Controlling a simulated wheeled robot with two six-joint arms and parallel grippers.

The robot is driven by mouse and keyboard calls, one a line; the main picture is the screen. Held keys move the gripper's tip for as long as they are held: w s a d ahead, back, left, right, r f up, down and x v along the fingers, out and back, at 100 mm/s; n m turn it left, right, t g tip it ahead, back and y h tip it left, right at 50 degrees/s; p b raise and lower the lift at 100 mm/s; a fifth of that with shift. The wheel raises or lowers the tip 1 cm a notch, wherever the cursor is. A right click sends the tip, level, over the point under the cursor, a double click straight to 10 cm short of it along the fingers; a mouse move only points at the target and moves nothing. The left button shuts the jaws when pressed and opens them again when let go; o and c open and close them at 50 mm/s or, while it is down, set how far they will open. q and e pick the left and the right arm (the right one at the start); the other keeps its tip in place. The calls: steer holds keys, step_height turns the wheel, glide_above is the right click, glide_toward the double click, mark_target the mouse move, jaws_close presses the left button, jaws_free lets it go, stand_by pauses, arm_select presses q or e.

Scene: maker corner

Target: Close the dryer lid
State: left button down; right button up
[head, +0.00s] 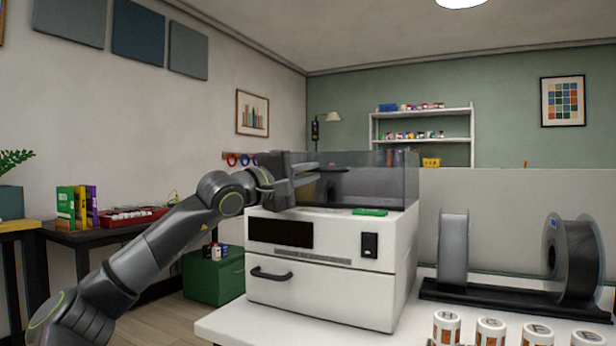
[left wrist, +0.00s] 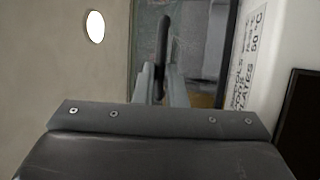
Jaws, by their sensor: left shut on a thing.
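The dryer is a white box (head: 330,292) on the table, with a dark display, a switch and a front handle. Its smoky see-through lid (head: 390,175) stands up above the body; its exact angle is hard to read. My left gripper (head: 308,176) is at the left part of the lid, above the dryer's top. In the left wrist view my fingers (left wrist: 162,85) are closed around a dark bar (left wrist: 163,38), which looks like the lid's handle. The dryer's printed white face (left wrist: 255,60) is close by on the right. My right gripper is not in view.
A green flat item (head: 370,212) lies on the dryer's top front edge. Two spools (head: 575,260) stand on a black holder to the right, with several labelled jars (head: 490,332) in front. A green box (head: 214,276) is on the floor at left.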

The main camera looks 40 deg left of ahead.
arm_select(q)
steer(key=shift+d+f, duration=0.2)
steer(key=shift+f, duration=0.25)
steer(key=c, duration=1.5)
jaws_free()
steer(key=shift+a, duration=0.15)
steer(key=shift+r, duration=0.15)
steer(key=shift+s, duration=0.1)
